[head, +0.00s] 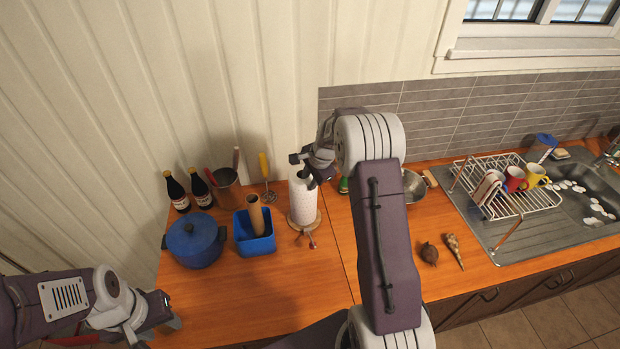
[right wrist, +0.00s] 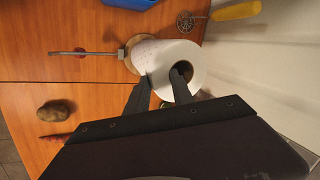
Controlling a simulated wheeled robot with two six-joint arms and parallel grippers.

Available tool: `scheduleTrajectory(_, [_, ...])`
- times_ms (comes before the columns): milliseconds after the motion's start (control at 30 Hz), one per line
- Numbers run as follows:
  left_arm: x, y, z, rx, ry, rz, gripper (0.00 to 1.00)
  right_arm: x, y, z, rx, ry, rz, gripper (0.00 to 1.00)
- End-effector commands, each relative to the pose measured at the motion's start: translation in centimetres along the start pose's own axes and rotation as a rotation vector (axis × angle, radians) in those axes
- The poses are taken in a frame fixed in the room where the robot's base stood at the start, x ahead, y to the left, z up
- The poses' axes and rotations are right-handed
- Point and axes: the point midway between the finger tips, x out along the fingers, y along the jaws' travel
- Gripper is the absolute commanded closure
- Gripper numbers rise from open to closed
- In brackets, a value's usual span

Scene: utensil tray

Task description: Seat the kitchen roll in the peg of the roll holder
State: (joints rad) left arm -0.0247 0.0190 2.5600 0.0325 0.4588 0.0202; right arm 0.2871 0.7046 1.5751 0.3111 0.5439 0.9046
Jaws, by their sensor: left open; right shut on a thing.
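The white kitchen roll (head: 302,203) stands roughly upright over the round wooden base of the roll holder (head: 292,221). In the right wrist view the roll (right wrist: 160,57) hides part of the base (right wrist: 128,62). I cannot tell whether its lower end touches the base, and the peg is hidden. My right gripper (head: 311,172) is shut on the roll's upper rim. In the right wrist view one finger of this gripper (right wrist: 160,85) reaches into the dark core and the other lies outside. My left gripper (head: 168,311) is open and empty at the lower left.
A blue bin with a cardboard tube (head: 255,214) and a blue pot (head: 194,241) stand left of the roll. A thin metal rod (right wrist: 85,53) lies in front of the base. Bottles, a utensil pot and a whisk stand behind. A dish rack (head: 505,187) is right.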

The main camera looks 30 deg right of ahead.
Motion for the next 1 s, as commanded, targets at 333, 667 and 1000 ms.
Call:
scheduleTrajectory(333, [0.2,0.0,0.0,0.0,0.0,0.0,0.57,0.2,0.1,0.0,0.0,0.0,-0.001,0.63])
scheduleTrajectory(667, [0.2,0.0,0.0,0.0,0.0,0.0,0.57,0.2,0.1,0.0,0.0,0.0,-0.001,0.5])
scheduleTrajectory(1000, [1.4,0.0,0.1,0.0,0.0,0.0,0.57,-5.0,-0.1,-0.1,0.0,0.003,-0.007,0.5])
